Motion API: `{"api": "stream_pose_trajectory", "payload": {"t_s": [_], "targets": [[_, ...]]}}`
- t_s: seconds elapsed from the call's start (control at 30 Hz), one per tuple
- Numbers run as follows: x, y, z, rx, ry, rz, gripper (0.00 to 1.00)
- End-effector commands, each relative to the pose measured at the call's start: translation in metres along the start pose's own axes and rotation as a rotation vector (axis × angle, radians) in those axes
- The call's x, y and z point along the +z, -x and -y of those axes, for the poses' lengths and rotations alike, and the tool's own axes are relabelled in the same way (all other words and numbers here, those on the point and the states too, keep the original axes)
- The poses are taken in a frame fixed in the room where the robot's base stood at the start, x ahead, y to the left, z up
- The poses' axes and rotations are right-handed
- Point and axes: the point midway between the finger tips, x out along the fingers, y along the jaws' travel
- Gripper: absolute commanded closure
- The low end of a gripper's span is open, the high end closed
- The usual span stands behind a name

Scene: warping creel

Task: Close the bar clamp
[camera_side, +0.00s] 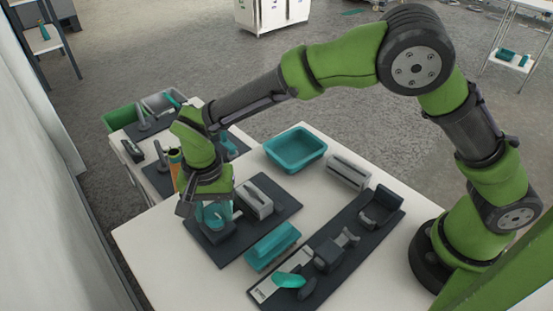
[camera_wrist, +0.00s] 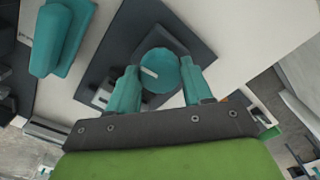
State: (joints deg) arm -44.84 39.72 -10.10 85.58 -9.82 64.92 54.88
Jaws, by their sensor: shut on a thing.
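My gripper (camera_side: 214,214) points down over the dark mat at the table's left part. Its teal fingers (camera_wrist: 162,85) are shut on a round teal knob (camera_wrist: 158,66) with a pale line on its top, one finger on each side. The knob sits on a low dark base, and in the side view the fingers mostly hide it. What looks like the bar clamp (camera_side: 333,252) lies on a long dark board at the front right, with dark blocks and a teal handle (camera_side: 289,280). My gripper is apart from it, to its left.
A grey slotted block (camera_side: 255,197) stands close beside my gripper on the dark mat (camera_side: 285,212). A teal block (camera_side: 272,246) lies between mat and board. A teal tray (camera_side: 296,149) and another grey block (camera_side: 348,171) stand behind. Bare white table shows at the left front.

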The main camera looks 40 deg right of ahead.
Motion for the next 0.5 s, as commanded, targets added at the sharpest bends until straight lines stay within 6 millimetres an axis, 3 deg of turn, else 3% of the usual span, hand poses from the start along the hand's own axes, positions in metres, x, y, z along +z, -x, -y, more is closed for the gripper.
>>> {"api": "stream_pose_trajectory", "payload": {"t_s": [0.5], "targets": [[-0.0004,-0.0003,0.0004,-0.001,-0.047,-0.001,0.80]]}}
